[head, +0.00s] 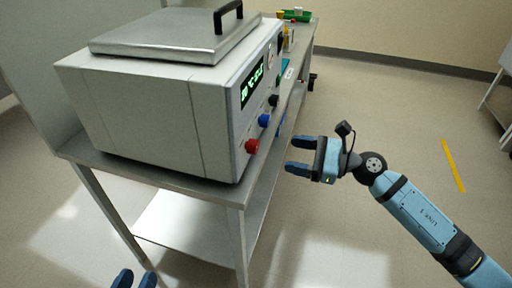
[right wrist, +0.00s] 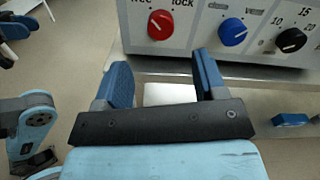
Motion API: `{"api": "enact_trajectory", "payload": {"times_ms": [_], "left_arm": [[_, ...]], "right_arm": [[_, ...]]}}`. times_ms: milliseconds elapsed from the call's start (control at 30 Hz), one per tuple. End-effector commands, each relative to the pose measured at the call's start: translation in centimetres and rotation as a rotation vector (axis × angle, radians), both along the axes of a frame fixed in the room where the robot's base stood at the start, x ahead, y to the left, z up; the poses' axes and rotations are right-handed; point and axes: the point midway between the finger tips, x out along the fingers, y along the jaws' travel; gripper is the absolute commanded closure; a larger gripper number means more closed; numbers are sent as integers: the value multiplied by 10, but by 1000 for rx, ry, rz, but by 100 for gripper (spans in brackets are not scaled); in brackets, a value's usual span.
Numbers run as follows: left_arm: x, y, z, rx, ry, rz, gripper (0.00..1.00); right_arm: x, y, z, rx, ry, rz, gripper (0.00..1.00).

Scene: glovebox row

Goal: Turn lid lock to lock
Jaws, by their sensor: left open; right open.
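The red knob (head: 252,146) sits low on the front panel of a white box-shaped machine (head: 150,110) with a metal lid (head: 175,35). In the right wrist view the red knob (right wrist: 160,25) lies between the words "free" and "lock", its white mark tilted up and left toward "free". My right gripper (head: 292,155) is open and empty, apart from the panel, to the right of the red knob. In the right wrist view its fingers (right wrist: 163,82) show below the red and blue knobs. My left gripper (head: 135,281) is open, partly cut off at the bottom edge.
A blue knob (head: 264,120) and a black knob (head: 274,100) sit beside the red one. The machine stands on a metal table (head: 215,190) with a lower shelf. A small blue object (right wrist: 290,120) lies below the panel. Open floor is to the right.

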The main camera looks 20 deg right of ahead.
Motion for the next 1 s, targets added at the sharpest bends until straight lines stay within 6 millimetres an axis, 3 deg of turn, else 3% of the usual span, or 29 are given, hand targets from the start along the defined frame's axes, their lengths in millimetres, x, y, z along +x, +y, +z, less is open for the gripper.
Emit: {"api": "enact_trajectory", "payload": {"times_ms": [200, 400, 600, 867, 900, 1000], "left_arm": [[-1, 1, -4, 10, 17, 3, 57], [-1, 2, -5, 13, 21, 4, 57], [-1, 2, -5, 12, 21, 4, 57], [-1, 2, -5, 12, 20, 4, 57], [-1, 2, -5, 12, 20, 4, 57], [-1, 2, -5, 11, 19, 4, 57]], "right_arm": [[28, 41, 2, 5, -2, 0, 35], [46, 67, 0, 4, 1, 0, 35], [53, 79, 0, 3, 1, 0, 35], [54, 80, 0, 3, 2, -1, 35], [54, 80, 0, 3, 2, -1, 38], [54, 80, 0, 3, 2, -1, 61]]}}
